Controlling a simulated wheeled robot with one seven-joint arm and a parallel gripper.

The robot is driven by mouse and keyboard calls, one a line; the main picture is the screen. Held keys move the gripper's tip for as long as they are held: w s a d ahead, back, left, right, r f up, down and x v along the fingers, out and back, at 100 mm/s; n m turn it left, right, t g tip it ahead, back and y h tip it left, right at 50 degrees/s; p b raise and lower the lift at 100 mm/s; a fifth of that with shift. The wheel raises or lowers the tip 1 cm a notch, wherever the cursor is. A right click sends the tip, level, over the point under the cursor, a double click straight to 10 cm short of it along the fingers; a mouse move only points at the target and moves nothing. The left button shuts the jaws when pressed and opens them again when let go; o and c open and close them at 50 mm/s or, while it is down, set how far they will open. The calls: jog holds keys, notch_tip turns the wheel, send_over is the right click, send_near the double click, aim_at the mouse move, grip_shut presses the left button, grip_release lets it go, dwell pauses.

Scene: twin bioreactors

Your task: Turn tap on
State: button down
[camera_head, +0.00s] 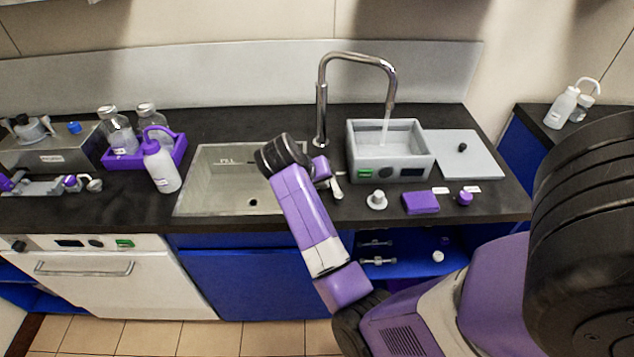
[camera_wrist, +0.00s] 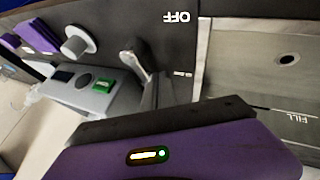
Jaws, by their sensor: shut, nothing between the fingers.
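The chrome tap (camera_head: 322,95) rises behind the counter between the sink and a grey bath, with its spout over the bath. A pale stream (camera_head: 386,132) shows below the spout. A small metal lever (camera_head: 336,188) stands at the counter's front, just right of my gripper (camera_head: 323,170). The lever also shows in the wrist view (camera_wrist: 130,60), close beyond my gripper (camera_wrist: 165,122), near an OFF mark (camera_wrist: 177,17) on the counter. My gripper is shut and empty. Its fingertips are partly hidden, and I cannot tell whether it touches the lever.
The grey bath (camera_head: 356,160) stands right of my gripper, with a white knob (camera_head: 376,199) and a purple block (camera_head: 421,203) in front. The empty sink (camera_head: 198,190) lies left. A purple bottle rack (camera_head: 113,162) stands farther left.

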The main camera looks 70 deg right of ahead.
jog(key=shift+s+d+r+p, duration=0.2)
jog(key=shift+s+d+p, duration=0.35)
jog(key=shift+p, duration=0.6)
jog(key=shift+f, duration=0.2)
jog(key=shift+d, duration=0.1)
